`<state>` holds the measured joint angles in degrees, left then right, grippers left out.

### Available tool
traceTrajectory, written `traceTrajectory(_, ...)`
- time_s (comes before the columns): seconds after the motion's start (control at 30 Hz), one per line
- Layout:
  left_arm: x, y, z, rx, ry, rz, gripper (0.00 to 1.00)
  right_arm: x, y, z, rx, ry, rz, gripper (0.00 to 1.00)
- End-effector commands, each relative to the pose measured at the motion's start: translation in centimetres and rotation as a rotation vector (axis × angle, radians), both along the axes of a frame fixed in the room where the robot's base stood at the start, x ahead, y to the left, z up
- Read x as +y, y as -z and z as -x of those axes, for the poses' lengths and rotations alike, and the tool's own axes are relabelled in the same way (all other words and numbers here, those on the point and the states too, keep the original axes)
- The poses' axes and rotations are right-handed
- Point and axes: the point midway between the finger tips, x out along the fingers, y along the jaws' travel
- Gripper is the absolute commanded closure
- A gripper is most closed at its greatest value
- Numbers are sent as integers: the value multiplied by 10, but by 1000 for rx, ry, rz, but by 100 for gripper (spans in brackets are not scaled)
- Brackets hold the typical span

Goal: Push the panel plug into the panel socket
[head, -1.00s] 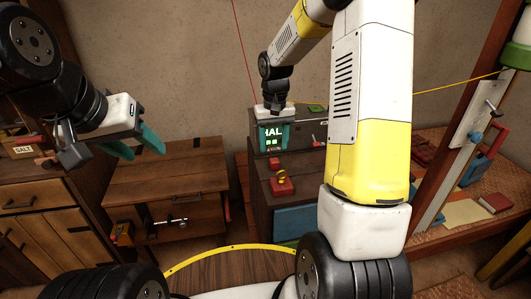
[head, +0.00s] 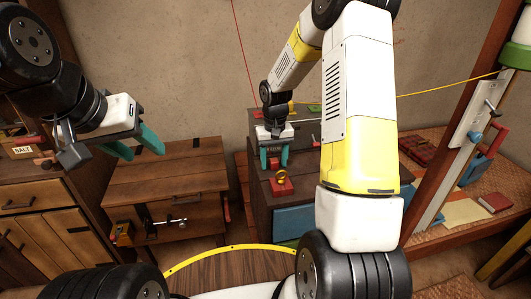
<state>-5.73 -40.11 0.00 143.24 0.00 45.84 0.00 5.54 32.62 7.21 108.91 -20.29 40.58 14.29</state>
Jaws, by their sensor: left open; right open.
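I cannot tell for certain which parts are the panel plug and panel socket. My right gripper (head: 274,160) is open with its teal fingers pointing down over the dark chest (head: 262,198), in front of the display box. A small red piece (head: 274,162) shows between its fingers; I cannot tell if they touch it. A yellow and red piece (head: 281,181) with a ring sits just nearer on the chest. A white panel (head: 465,125) with blue and red fittings leans at the right, away from both grippers. My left gripper (head: 136,146) is open and empty at the left.
A wooden cabinet (head: 165,170) stands below my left gripper, with a box labelled SALT (head: 22,149) further left. A yellow cable (head: 450,84) runs across the back right. Red blocks and books lie on the right-hand shelf (head: 435,190). My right arm hides part of the chest.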

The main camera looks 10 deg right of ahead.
Motion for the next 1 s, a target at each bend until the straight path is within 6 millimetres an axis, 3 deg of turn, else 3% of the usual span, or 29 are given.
traceTrajectory(0.3,0,0,0,0,0,0,53,0,0,0,-1,0,0,47)
traceTrajectory(0.6,0,0,0,0,0,0,53,0,0,0,-1,0,0,100)
traceTrajectory(1.0,0,0,0,0,0,0,53,0,-6,-1,-3,0,1,100)
